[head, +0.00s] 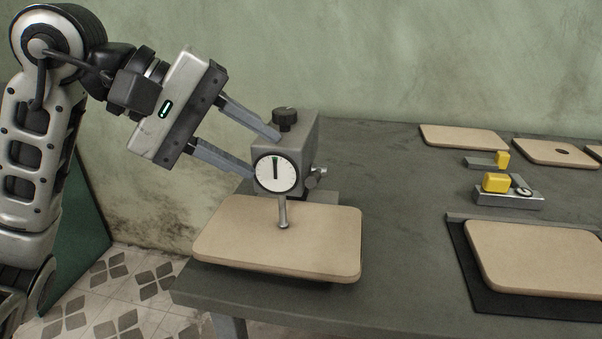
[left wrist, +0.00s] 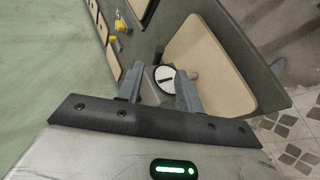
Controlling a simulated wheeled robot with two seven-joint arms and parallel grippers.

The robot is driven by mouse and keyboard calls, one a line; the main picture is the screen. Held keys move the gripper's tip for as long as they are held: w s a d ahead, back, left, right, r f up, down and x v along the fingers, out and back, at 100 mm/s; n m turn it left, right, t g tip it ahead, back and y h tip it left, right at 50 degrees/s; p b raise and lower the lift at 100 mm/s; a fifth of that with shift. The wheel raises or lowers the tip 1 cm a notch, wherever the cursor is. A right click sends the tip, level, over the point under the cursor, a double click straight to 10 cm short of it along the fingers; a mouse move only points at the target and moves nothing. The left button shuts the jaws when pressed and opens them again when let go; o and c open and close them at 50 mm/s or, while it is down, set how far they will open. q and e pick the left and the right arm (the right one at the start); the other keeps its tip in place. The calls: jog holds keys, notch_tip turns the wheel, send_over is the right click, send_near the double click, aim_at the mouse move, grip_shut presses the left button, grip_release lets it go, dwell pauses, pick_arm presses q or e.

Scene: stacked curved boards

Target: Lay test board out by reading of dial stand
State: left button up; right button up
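The dial stand (head: 300,150) is a grey block with a black knob on top and a round white dial (head: 288,178). The dial's dark needle points straight up. Its thin plunger reaches down to the tan test board (head: 325,235), which lies flat below at the table's near left corner. My left gripper (head: 266,154) is open, its fingertips apart at the stand's head from the upper left; I cannot tell whether they touch it. The left wrist view shows the dial (left wrist: 165,80) between the fingers and the board (left wrist: 215,65) beyond. My right gripper is not in view.
Another tan board (head: 540,258) lies on a dark mat (head: 462,270) at right. Behind it are two grey gauge blocks with yellow parts (head: 496,182) (head: 502,160). More boards lie along the back (head: 463,137) (head: 555,152). The table (head: 400,215) is clear in the middle.

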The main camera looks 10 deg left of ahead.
aim_at(315, 176)
pick_arm(q)
jog(key=x, duration=0.8)
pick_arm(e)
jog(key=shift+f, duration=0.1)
pick_arm(q)
jog(key=shift+f, duration=0.1)
